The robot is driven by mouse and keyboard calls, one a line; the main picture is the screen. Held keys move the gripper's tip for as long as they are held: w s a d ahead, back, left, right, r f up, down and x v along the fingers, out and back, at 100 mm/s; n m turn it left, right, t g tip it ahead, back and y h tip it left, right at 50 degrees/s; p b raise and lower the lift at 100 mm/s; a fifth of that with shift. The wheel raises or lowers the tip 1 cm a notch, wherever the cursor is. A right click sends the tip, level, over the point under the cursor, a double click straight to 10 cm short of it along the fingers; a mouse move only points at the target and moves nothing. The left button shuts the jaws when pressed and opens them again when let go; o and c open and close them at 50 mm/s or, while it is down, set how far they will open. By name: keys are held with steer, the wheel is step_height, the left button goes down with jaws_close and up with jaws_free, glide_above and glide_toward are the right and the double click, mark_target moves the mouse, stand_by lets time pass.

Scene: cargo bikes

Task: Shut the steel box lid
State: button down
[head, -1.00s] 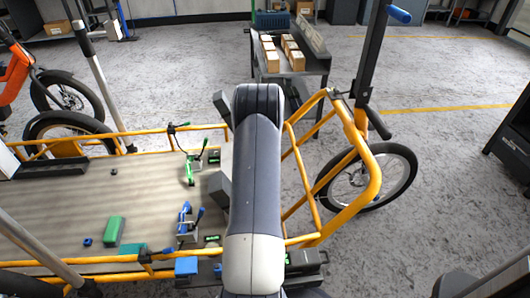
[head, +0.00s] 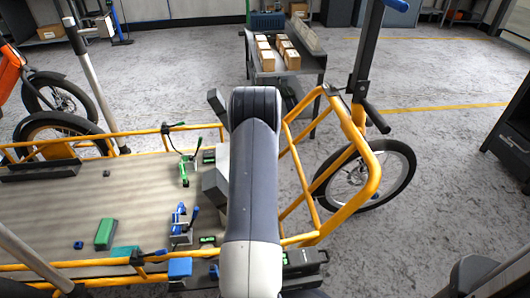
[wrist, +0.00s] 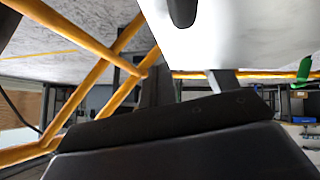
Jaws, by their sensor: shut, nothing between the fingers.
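In the wrist view a smooth, bright silver-grey panel (wrist: 245,35) with a dark oval part fills the upper middle; it looks like part of the steel box, but I cannot tell whether it is the lid or a wall. In the head view only a pale grey strip (head: 222,158) shows beside my arm; the rest of the box is hidden, so the lid's angle is unclear. My gripper (wrist: 190,85) is shut and empty, just below the panel in the wrist view. I cannot tell whether it touches.
The cargo bike's yellow rails (head: 360,180) surround the wooden deck (head: 50,205). Green (head: 184,172) and blue (head: 180,217) clamps and a green block (head: 105,234) are on the deck. A table with cartons (head: 285,70) stands behind.

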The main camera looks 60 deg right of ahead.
steer(key=s+a+r+p, duration=0.1)
steer(key=s+a+r, duration=0.1)
steer(key=r, duration=0.3)
steer(key=s+a+r+p, duration=0.1)
steer(key=s+a+r, duration=0.1)
steer(key=r, duration=0.4)
steer(key=shift+s+a+p, duration=0.25)
steer(key=shift+a+p, duration=0.05)
steer(key=shift+a, duration=0.45)
steer(key=x, duration=0.3)
steer(key=w+x, duration=0.1)
steer(key=x, duration=0.2)
steer(key=a+x, duration=0.1)
steer(key=x, duration=0.2)
steer(key=shift+w+f, duration=0.2)
steer(key=f, duration=0.1)
steer(key=f+b, duration=0.1)
steer(key=shift+w+d+f, duration=0.2)
steer(key=shift+d+f, duration=0.1)
steer(key=shift+f, duration=0.05)
steer(key=shift+f+b, duration=0.8)
steer(key=shift+f, duration=0.15)
steer(key=shift+r, duration=0.15)
